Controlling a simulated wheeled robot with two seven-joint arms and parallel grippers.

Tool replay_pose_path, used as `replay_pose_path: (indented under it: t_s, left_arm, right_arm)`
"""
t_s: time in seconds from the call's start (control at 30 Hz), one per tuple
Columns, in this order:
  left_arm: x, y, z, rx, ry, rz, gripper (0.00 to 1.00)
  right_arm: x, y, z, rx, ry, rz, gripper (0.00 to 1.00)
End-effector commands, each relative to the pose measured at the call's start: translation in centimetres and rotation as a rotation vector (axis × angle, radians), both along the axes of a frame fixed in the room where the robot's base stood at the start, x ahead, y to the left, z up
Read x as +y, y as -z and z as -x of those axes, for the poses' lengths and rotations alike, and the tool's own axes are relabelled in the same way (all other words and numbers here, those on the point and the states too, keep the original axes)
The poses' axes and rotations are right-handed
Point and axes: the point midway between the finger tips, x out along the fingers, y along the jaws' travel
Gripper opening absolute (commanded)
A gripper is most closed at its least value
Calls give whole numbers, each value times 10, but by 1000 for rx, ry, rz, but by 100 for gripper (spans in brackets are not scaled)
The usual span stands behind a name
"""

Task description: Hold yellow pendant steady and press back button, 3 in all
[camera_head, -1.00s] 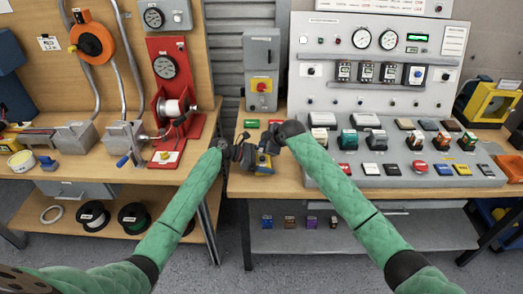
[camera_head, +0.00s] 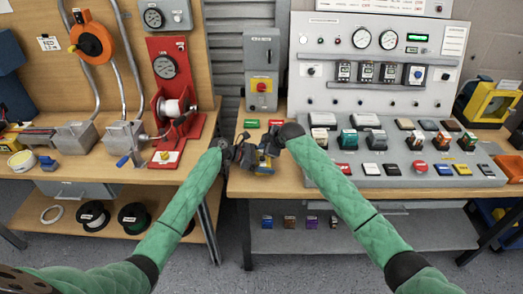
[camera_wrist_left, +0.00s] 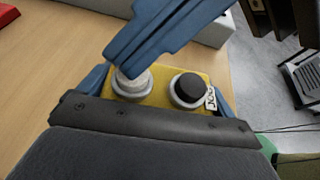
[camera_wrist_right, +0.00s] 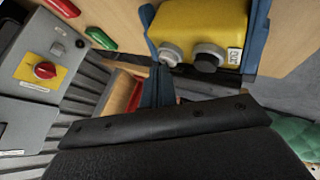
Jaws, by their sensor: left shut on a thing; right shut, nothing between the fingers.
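The yellow pendant (camera_head: 264,161) is above the front left of the right-hand bench. My left gripper (camera_head: 246,155) is shut on it, with blue fingers along both sides in the left wrist view. Its face (camera_wrist_left: 158,98) carries a white button (camera_wrist_left: 133,82) and a black button (camera_wrist_left: 188,88) with a small label beside it. My right gripper (camera_head: 270,148) is shut and empty. Its fingertips (camera_wrist_left: 118,62) cover part of the white button in the left wrist view. In the right wrist view the tips (camera_wrist_right: 163,68) are at the white button (camera_wrist_right: 170,55); I cannot tell if it is pressed in.
A grey control panel (camera_head: 375,72) with a sloped button console (camera_head: 400,182) stands to the right. A grey box with a red knob (camera_head: 262,86) is behind the pendant. Green (camera_head: 251,123) and red blocks lie on the bench. A gap separates the two benches.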

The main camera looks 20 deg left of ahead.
Motion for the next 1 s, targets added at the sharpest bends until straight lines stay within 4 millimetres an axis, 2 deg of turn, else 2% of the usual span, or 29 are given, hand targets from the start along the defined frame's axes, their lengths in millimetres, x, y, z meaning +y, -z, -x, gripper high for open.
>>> replay_pose_path:
  t_s: [0.7, 1.0]
  left_arm:
    - [0, 0, 0, 0, 0, 0, 60]
    - [0, 0, 0, 0, 0, 0, 60]
  right_arm:
    - [0, 5, 0, 1, 0, 1, 0]
    - [0, -4, 0, -1, 1, 0, 0]
